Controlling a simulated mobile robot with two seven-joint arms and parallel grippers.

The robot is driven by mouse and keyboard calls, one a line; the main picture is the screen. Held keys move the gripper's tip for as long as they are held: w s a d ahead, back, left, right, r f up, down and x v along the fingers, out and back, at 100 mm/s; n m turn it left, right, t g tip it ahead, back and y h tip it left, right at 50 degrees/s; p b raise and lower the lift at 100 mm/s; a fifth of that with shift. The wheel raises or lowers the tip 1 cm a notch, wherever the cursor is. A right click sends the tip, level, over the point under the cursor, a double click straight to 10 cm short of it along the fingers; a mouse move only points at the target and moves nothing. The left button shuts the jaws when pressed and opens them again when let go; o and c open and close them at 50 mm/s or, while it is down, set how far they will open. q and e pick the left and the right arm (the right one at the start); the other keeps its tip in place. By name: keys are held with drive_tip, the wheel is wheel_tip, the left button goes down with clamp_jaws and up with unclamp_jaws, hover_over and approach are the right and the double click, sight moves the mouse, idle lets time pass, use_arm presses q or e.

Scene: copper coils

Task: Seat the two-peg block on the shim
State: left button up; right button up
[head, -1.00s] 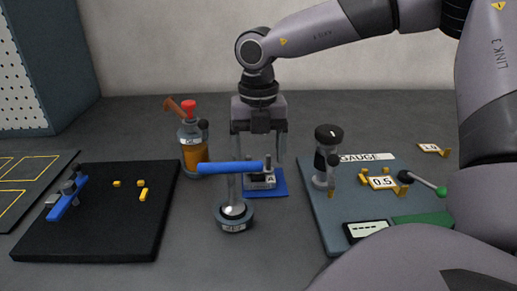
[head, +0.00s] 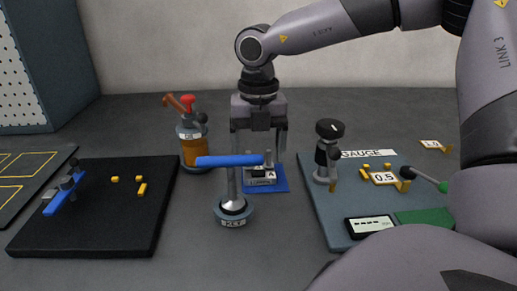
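The two-peg block (head: 261,178), a pale block marked A with two upright grey pegs, stands on a blue mat (head: 281,187) in mid-table. My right gripper (head: 259,157) is above it, pointing down. Its fingers are spread wide to either side of the pegs and look clear of them. A plate marked 0.5 (head: 384,179), seemingly the shim, lies between yellow corner pieces on the blue-grey gauge board (head: 331,208). My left gripper is out of view.
An amber bottle (head: 193,150) is behind left. On the board are a dark-topped post (head: 328,152), a green-tipped lever and a display (head: 369,226). A black board (head: 95,225) lies left.

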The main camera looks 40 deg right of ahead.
drive_tip(key=c, duration=1.1)
drive_tip(key=shift+r+p, duration=1.5)
drive_tip(key=shift+r, duration=1.05)
